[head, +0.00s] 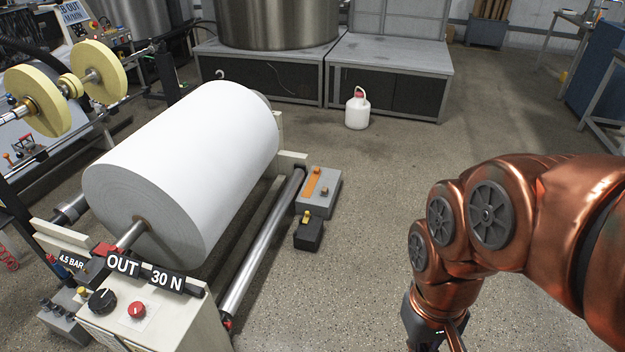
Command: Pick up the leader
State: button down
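A flat orange strip (313,182), which may be the leader, lies on top of a low grey block (330,192) on the floor, just right of the large paper roll. My copper arm comes in from the right and bends down to the bottom edge of the head view. The dark upper part of my gripper (418,328) shows there, to the right of the strip, nearer the camera and apart from it. Its fingers are cut off by the frame, so I cannot see whether they are open or hold anything.
The white paper roll (190,160) sits in a stand with a metal roller (262,245) along its right side. A small black box (308,234) stands before the grey block. A white jug (357,110) stands farther back. The floor between block and arm is clear.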

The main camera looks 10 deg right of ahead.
aim_at(311, 184)
jog(key=z, duration=0.45)
jog(key=k, duration=0.55)
jog(key=z, duration=0.65)
jog(key=i, duration=3.35)
jog(key=u, duration=0.85)
jog(key=i, duration=1.3)
jog(key=u, duration=1.9)
jog(key=i, duration=0.85)
jog(key=u, duration=0.65)
